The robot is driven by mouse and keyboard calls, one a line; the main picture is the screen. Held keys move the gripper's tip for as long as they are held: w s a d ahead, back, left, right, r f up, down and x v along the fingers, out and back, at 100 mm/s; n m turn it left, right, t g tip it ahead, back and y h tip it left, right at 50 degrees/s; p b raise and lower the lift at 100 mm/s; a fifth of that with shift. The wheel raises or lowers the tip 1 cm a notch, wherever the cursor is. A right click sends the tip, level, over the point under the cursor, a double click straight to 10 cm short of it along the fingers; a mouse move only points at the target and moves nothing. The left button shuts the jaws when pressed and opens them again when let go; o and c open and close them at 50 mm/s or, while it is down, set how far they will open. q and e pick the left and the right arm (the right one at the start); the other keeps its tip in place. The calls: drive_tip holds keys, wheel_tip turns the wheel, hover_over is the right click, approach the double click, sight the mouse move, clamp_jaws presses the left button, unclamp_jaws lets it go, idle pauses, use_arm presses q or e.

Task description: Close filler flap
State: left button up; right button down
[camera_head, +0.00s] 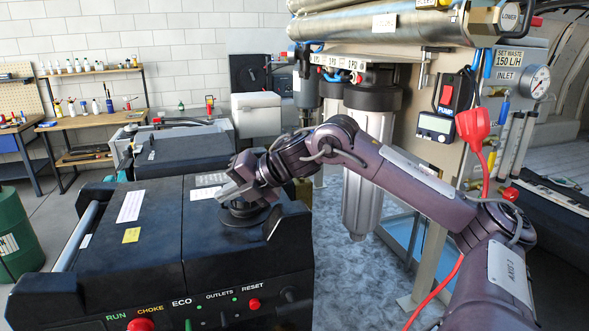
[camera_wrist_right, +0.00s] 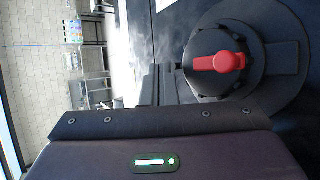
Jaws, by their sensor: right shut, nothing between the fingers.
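The black generator (camera_head: 150,255) stands at the lower left in the head view. On its top right is a round black filler fitting (camera_head: 238,215), partly covered by my right gripper. A small dark plate with a pale edge, which looks like the filler flap (camera_head: 273,223), stands tilted up just right of the fitting. My right gripper (camera_head: 230,190) is shut and empty, just above the fitting; I cannot tell if it touches. In the right wrist view, a round black cap (camera_wrist_right: 205,75) with a red lever (camera_wrist_right: 220,62) sits in the fitting. My left gripper is not in view.
Green and red controls line the generator's front, with a red knob (camera_head: 140,324) at the lower edge. A filter housing (camera_head: 365,190) and a panel with a red plug (camera_head: 474,124) stand to the right. A green drum (camera_head: 20,235) stands at the left.

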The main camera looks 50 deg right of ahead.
drive_tip(key=shift+a+f+g+h+p, duration=0.2)
drive_tip(key=shift+f+g+h+p, duration=0.1)
drive_tip(key=shift+h+p, duration=0.1)
drive_tip(key=shift+w+f, duration=0.1)
idle(0.4)
